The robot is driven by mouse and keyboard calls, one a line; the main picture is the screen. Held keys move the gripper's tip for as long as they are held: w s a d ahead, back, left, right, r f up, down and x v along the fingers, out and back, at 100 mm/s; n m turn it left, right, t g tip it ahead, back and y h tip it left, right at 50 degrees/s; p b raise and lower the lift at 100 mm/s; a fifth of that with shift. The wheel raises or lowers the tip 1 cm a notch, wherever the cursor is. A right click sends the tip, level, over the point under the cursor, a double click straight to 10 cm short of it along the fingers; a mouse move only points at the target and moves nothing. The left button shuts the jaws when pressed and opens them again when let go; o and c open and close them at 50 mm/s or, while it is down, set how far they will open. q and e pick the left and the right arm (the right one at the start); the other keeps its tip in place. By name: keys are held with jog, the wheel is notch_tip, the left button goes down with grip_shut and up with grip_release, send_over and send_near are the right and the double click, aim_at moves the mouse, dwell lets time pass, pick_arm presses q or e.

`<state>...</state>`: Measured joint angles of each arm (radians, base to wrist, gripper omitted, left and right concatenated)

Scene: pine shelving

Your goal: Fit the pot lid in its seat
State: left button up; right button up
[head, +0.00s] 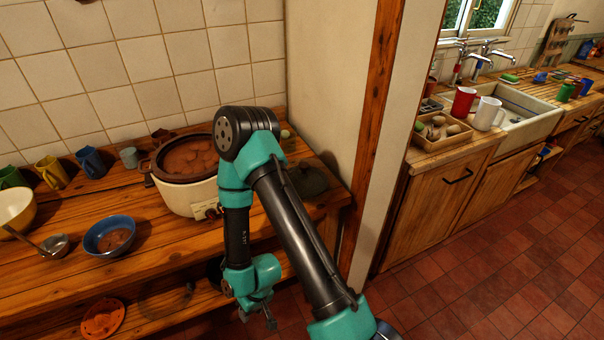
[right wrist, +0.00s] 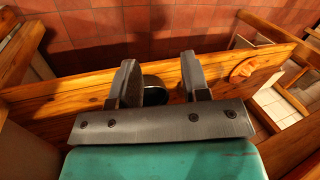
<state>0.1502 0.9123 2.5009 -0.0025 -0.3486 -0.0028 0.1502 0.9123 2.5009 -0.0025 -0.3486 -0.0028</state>
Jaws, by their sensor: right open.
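The pot (head: 157,191) is a cream slow cooker with a dark rim and brown food inside, standing open on the wooden counter. A dark round lid (head: 313,182) lies on the counter to its right, partly behind my right arm. My right gripper (head: 257,315) hangs below the counter's front edge, near the lower shelf, apart from the pot and that lid. In the right wrist view its two fingers (right wrist: 158,64) are apart. A small dark round thing (right wrist: 154,91) shows between them; I cannot tell what it is. My left gripper is out of view.
A blue bowl (head: 98,241), a ladle (head: 54,246) and several mugs stand left of the pot. A dim round outline (head: 165,303) and an orange dish (head: 103,319) lie on the lower shelf. A wall end with a wooden post (head: 375,130) bounds the counter's right.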

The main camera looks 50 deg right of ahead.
jog(key=shift+o, duration=0.4)
jog(key=o, duration=0.4)
jog(key=shift+c, duration=0.2)
